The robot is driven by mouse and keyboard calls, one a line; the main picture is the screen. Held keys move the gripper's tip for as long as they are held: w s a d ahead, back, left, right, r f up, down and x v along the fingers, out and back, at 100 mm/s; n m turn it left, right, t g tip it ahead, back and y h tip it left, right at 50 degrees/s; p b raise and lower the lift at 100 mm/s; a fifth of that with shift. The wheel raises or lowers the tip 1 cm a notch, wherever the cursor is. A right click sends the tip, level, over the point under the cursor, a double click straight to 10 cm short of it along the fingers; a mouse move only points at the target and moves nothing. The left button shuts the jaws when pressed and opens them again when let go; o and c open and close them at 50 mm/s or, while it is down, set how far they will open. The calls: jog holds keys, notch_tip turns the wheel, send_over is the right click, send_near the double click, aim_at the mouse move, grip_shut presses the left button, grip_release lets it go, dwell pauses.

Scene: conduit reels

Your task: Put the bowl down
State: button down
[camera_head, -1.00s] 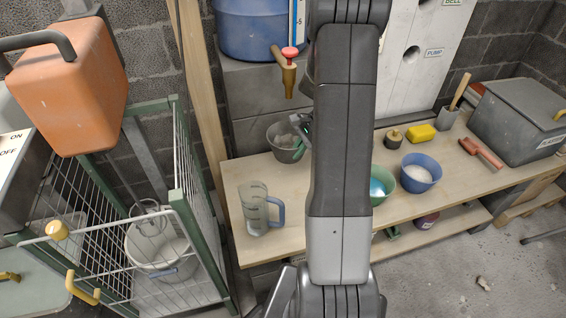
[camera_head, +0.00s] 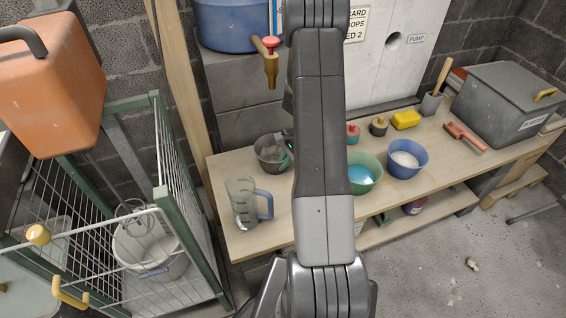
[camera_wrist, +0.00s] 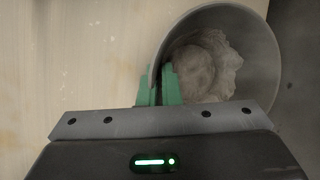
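A grey bowl (camera_head: 265,160) with a pale, crumpled-looking mass inside is at the back left of the wooden bench (camera_head: 225,170), behind the jug. In the wrist view the same bowl (camera_wrist: 262,40) is at upper right. My gripper (camera_wrist: 157,88) has green fingers, one inside and one outside the bowl's near-left rim, closed on its wall. In the head view my gripper (camera_head: 287,140) is partly hidden behind my arm. The bowl looks low over or on the bench top; I cannot tell whether its base touches.
A clear jug (camera_head: 243,205) with a blue handle stands left on the bench. A green bowl (camera_head: 364,175), blue bowl (camera_head: 408,160), yellow block (camera_head: 405,119) and grey box (camera_head: 500,105) are to the right. A tap (camera_head: 271,68) hangs above. A wire cage (camera_head: 190,225) stands left.

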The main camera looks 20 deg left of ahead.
jog(key=shift+f, duration=0.2)
jog(key=c, duration=1.6)
grip_release()
jog(key=shift+r, duration=0.1)
jog(key=shift+r, duration=0.2)
jog(key=v, duration=1.1)
jog(key=shift+w+d+r+p, duration=0.1)
jog(key=shift+d+r+p, duration=0.1)
jog(key=shift+r+p, duration=0.15)
